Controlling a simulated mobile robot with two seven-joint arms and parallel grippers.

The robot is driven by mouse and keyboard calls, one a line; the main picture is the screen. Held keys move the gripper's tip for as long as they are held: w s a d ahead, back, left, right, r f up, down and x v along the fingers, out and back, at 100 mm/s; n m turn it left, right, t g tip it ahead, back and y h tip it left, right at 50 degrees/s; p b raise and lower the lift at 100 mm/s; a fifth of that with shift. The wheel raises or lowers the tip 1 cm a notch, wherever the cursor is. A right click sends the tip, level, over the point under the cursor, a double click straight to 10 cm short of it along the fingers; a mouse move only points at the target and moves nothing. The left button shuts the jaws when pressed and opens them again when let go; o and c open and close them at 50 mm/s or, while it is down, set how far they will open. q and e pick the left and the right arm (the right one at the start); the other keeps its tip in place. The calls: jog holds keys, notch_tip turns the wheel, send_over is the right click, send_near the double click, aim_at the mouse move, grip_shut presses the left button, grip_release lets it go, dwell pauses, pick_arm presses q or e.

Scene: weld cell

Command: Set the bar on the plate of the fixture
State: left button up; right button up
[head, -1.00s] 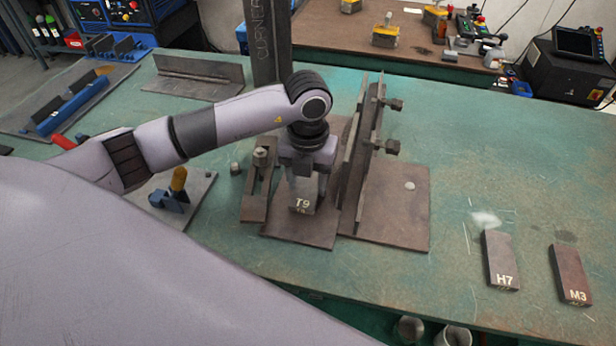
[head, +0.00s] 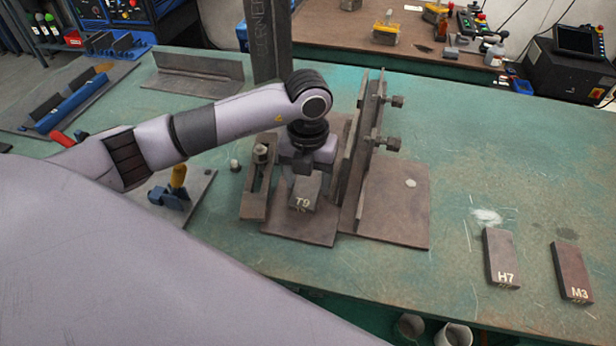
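The dark steel bar marked T9 (head: 303,196) is at the fixture's base plate (head: 300,229), between the clamp block on the left and the upright plates on the right. It looks flat on the plate, its label end toward me. My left gripper (head: 308,181) points down over the bar, with its fingers on either side of the bar's far part. Whether the fingers press on the bar or stand clear is not plain, and the gripper hides the bar's far end. My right gripper is not in view.
Upright plates with bolts (head: 366,150) stand close right of the gripper. A clamp block (head: 260,170) stands close left. Bars H7 (head: 501,257) and M3 (head: 571,271) lie at the right of the green table. A dark column (head: 268,45) rises behind. The table's right middle is clear.

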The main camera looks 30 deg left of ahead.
pick_arm(q)
jog(key=shift+o, duration=1)
notch_tip(320, 180, up, 7)
jog(key=shift+r, duration=0.15)
